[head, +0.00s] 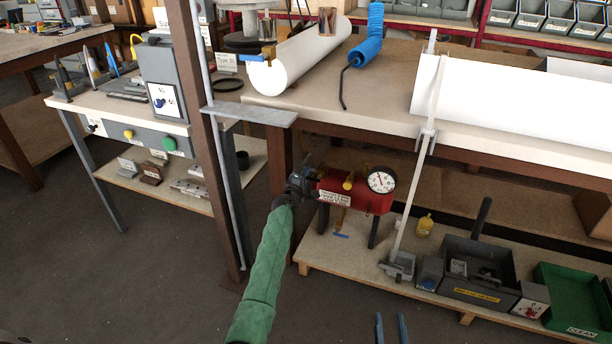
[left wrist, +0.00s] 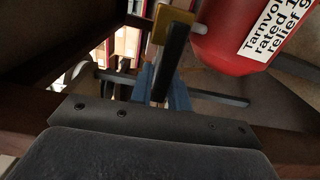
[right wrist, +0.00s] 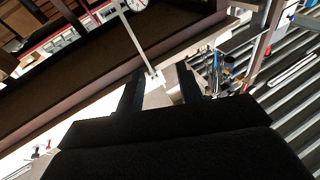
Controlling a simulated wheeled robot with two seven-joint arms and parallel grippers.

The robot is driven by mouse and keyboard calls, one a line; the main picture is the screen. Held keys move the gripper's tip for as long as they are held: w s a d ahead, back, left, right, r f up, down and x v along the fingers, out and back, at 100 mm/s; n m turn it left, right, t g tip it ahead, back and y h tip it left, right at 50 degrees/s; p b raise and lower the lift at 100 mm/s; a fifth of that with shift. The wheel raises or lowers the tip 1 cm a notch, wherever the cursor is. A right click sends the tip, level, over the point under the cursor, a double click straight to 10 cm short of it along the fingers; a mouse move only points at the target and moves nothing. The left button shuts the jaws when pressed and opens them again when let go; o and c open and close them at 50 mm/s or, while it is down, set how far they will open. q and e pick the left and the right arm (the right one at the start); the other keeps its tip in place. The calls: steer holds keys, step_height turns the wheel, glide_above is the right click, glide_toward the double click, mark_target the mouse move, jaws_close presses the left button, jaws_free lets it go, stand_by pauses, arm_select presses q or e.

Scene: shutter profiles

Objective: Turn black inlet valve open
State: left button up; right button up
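The red tank (head: 345,196) lies on the low shelf under the bench, with a white label, brass fittings and a round gauge (head: 381,180). My left gripper (head: 304,178) is at the tank's left end and hides most of the valve there. In the left wrist view, the black valve lever (left wrist: 173,58) runs from a brass body (left wrist: 172,22) beside the tank (left wrist: 225,40). The blue fingers (left wrist: 164,90) lie close on both sides of the lever and look shut on it. My right gripper (head: 391,328) is open and empty at the bottom of the head view.
A grey post (head: 410,200) stands right of the tank. A yellow bottle (head: 425,225), a dark toolbox (head: 475,285) and a green tray (head: 570,300) are further right. A brown upright (head: 207,140) rises at left. The bench top (head: 385,105) overhangs the tank.

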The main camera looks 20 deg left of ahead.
arm_select(q)
steer(key=shift+o, duration=1.4)
